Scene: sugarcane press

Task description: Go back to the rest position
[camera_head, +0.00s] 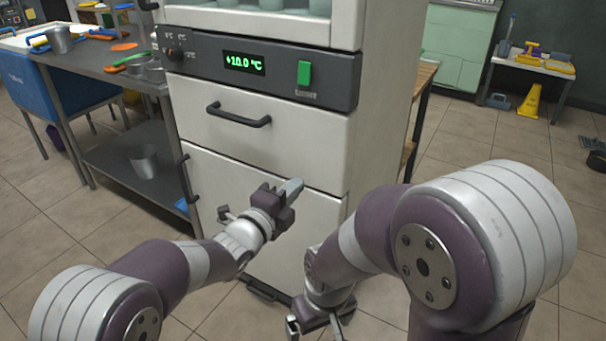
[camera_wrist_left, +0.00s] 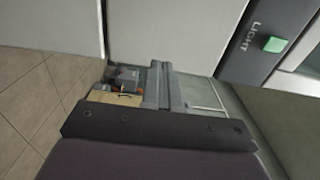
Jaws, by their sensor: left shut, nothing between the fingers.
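My left gripper (camera_head: 290,188) is in front of the white cabinet (camera_head: 262,165), at the level below its drawer handle. Its fingers are together with nothing between them. In the left wrist view, the grey fingers (camera_wrist_left: 163,85) show past the dark gripper body, and no object is held. My right gripper (camera_head: 318,322) hangs low at the bottom edge of the head view, in front of the cabinet's foot. Its fingertips are cut off or unclear there.
The cabinet has a dark drawer handle (camera_head: 240,115), a display reading 10.0 °C and a green switch (camera_head: 304,73). A metal table (camera_head: 115,75) with cups stands at left, beside a blue bin (camera_head: 75,90). A yellow sign (camera_head: 529,101) stands at back right. Open tiled floor lies at right.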

